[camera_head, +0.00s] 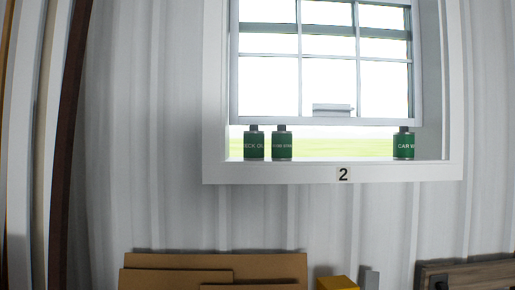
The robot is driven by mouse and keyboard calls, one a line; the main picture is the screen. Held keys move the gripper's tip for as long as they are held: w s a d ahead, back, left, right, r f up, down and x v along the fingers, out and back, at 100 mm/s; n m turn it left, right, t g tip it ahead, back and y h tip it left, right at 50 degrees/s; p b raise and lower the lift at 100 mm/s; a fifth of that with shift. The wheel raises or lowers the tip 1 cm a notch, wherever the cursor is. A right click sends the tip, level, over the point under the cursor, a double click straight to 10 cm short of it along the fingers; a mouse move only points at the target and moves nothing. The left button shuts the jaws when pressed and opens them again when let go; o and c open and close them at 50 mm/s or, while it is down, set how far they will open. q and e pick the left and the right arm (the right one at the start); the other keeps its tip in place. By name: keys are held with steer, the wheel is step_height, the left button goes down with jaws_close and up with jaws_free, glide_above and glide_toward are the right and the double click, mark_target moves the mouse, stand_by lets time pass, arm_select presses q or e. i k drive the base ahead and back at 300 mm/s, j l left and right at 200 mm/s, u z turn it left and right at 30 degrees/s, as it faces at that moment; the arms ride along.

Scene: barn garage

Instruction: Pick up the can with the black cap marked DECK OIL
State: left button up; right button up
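Three green cans with dark caps stand upright on the window sill (330,171). The leftmost can (254,146) has a black cap, and its label reads "ECK OIL" with the first letter turned out of sight, matching DECK OIL. Close on its right stands a second green can (282,146) with a label too small to read surely. A third can (403,146), labelled "CAR W…", stands apart near the right end of the sill. Neither of my grippers is in view.
The window's sash (320,121) is raised just above the cans. A sign "2" (343,174) is on the sill's front. Below are cardboard boxes (270,262), a yellow object (337,283) and a wooden crate (470,275). The sill between the second and third cans is clear.

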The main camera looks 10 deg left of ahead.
mark_target(253, 139)
steer(key=l+u, duration=0.5)
steer(key=l, duration=2.4)
steer(key=k, duration=0.3)
steer(key=k+u, duration=0.15)
steer(key=u, duration=0.2)
steer(key=k+u, duration=0.15)
steer(key=u, duration=0.2)
steer(key=k+j+u, duration=0.1)
steer(key=u, duration=0.25)
steer(key=i+j+u, duration=0.15)
steer(key=i, duration=0.8)
steer(key=i+j+u, duration=0.1)
steer(key=i, duration=0.85)
steer(key=j, duration=0.1)
